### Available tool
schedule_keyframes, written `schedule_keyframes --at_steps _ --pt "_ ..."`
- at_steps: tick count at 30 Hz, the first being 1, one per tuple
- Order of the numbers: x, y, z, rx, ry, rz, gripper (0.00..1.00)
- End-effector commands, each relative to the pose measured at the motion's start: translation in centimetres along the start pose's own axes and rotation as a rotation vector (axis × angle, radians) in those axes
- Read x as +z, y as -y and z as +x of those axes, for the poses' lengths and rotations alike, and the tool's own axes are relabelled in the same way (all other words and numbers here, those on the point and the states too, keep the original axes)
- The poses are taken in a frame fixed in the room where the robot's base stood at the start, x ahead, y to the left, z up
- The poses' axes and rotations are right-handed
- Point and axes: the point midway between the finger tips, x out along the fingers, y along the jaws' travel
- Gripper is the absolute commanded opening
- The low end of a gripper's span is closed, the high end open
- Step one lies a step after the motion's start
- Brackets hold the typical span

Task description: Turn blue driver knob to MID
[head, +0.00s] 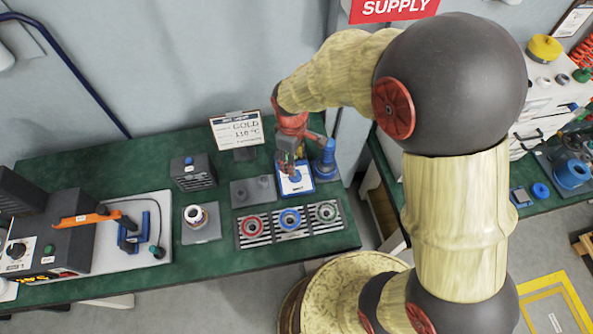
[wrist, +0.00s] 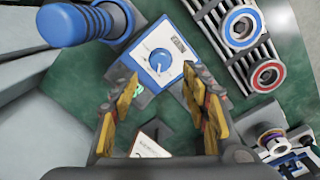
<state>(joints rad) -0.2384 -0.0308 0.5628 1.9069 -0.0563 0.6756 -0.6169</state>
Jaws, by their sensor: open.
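The blue driver knob (wrist: 160,60) sits on a white dial plate (wrist: 150,42) with a blue border. In the head view the knob (head: 295,176) shows just below my gripper, on the white plate (head: 303,187). The scale marks and the knob's setting are too small to read. My gripper (wrist: 163,85) is open, with its yellow-padded fingers to either side of the knob's line and nothing between them. In the head view my gripper (head: 291,158) hangs above the dial. I cannot tell whether a finger touches the knob.
A blue ribbed cylinder (wrist: 82,22) stands close beside the dial. A grey block (head: 240,194) is left of the dial, with a sign (head: 238,131) behind. A machine with an orange handle (head: 85,218) stands far left.

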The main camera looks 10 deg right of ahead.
Motion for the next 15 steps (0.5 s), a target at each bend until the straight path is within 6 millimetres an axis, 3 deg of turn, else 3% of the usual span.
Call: schedule_keyframes --at_steps 15 --pt "0.1 0.0 6.9 -0.001 0.002 0.000 0.46"
